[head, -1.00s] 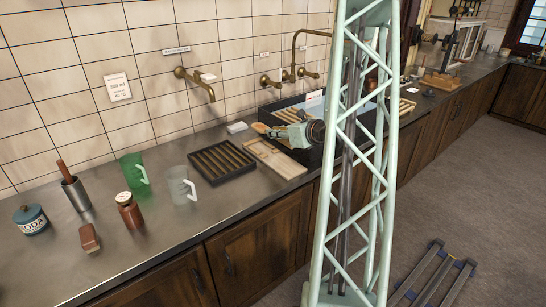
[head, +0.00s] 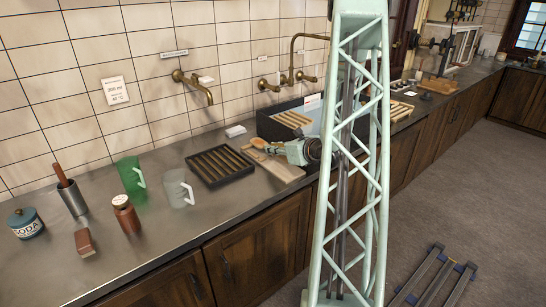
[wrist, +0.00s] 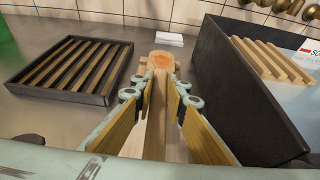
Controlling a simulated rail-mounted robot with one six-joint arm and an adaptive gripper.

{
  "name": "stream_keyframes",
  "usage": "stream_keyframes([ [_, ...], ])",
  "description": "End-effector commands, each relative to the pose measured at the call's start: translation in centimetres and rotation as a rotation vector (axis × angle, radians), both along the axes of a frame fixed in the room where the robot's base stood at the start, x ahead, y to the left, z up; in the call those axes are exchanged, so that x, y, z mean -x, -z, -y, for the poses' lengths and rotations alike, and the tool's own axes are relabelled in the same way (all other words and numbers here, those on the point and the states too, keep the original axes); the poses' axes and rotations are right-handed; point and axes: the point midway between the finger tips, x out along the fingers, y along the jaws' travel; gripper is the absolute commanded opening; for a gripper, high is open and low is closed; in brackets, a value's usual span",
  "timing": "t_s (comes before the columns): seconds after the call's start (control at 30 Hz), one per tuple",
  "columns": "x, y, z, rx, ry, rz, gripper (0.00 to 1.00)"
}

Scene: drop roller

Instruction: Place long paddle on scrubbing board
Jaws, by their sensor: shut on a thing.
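My gripper (head: 292,153) is shut on a long wooden paddle (wrist: 157,105). The paddle's rounded, orange-brown end (wrist: 162,61) points away from me in the wrist view. In the head view the paddle (head: 259,144) shows left of my gripper. In the wrist view my gripper (wrist: 160,95) and the paddle cover most of this board. The paddle is over the board; I cannot tell whether they touch.
A dark slatted rack (head: 221,166) lies left of the board. A black basin (head: 268,126) with a ribbed wooden piece (head: 291,119) stands right behind it. A white block (head: 235,131) lies near the wall. A clear mug (head: 178,188) and green mug (head: 131,177) stand farther left.

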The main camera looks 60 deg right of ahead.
Motion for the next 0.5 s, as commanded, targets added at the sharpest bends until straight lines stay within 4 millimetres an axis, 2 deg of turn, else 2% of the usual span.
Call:
stream_keyframes([
  [0.17, 0.0, 0.4, 0.0, 0.000, 0.000, 0.000, 0.00],
  [0.5, 0.0, 3.3, 0.0, -0.001, 0.000, 0.000, 0.00],
])
